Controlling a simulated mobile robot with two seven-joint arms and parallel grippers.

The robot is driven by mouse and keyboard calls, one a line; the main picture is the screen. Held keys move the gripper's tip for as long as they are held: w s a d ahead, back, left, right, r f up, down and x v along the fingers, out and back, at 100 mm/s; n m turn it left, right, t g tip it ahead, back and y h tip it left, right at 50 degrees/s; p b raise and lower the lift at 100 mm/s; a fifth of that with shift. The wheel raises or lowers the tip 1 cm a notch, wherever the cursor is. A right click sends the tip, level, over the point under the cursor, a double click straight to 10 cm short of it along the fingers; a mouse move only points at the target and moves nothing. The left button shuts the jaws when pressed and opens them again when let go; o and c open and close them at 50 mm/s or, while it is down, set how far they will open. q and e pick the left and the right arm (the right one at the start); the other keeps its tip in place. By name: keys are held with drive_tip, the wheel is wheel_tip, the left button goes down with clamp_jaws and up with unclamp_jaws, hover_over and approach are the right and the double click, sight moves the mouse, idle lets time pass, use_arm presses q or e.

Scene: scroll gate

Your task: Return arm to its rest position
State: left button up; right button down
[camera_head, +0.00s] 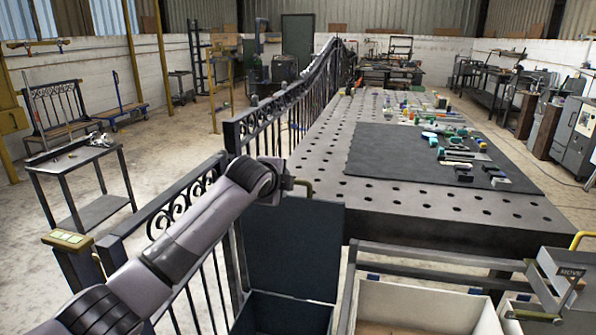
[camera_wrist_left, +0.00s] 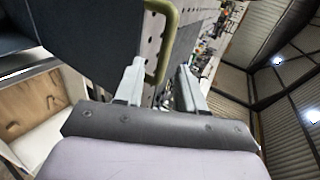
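My left arm (camera_head: 205,225) reaches in from the lower left, across the scroll gate (camera_head: 170,212). My left gripper (camera_head: 296,184) is at the top of an upright dark panel (camera_head: 300,245). In the left wrist view the gripper's two fingers (camera_wrist_left: 160,85) stand apart. An olive-yellow handle (camera_wrist_left: 168,35) passes between them, closer to the left finger; I cannot tell whether it touches. The panel also fills the upper left of that view (camera_wrist_left: 95,40). My right arm and gripper are not in view.
A perforated steel table (camera_head: 325,160) with a dark mat (camera_head: 400,160) and several tools lies beyond the panel. An open pale bin (camera_head: 405,305) and a dark box (camera_head: 285,315) stand in front. A small metal table (camera_head: 75,160) stands left, with open floor around it.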

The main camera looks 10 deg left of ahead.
use_arm(q)
drive_tip(key=s+d+f+n+g+h, duration=0.1)
drive_tip(key=s+f+n, duration=0.2)
drive_tip(key=s+f, duration=0.7)
drive_tip(key=s+d+f+n+h, duration=0.15)
drive_tip(key=s+f+n, duration=0.3)
drive_tip(key=f, duration=0.95)
drive_tip(key=s+a+f+n, duration=0.2)
drive_tip(key=s+f+n, duration=0.1)
drive_tip(key=s, duration=0.6)
drive_tip(key=s+a+f+n+y, duration=0.1)
drive_tip(key=s+a+f+n, duration=0.1)
drive_tip(key=s, duration=0.7)
drive_tip(key=s+a+f+n, duration=0.3)
drive_tip(key=s+f+n, duration=0.1)
drive_tip(key=s, duration=0.6)
drive_tip(key=shift+g, duration=0.3)
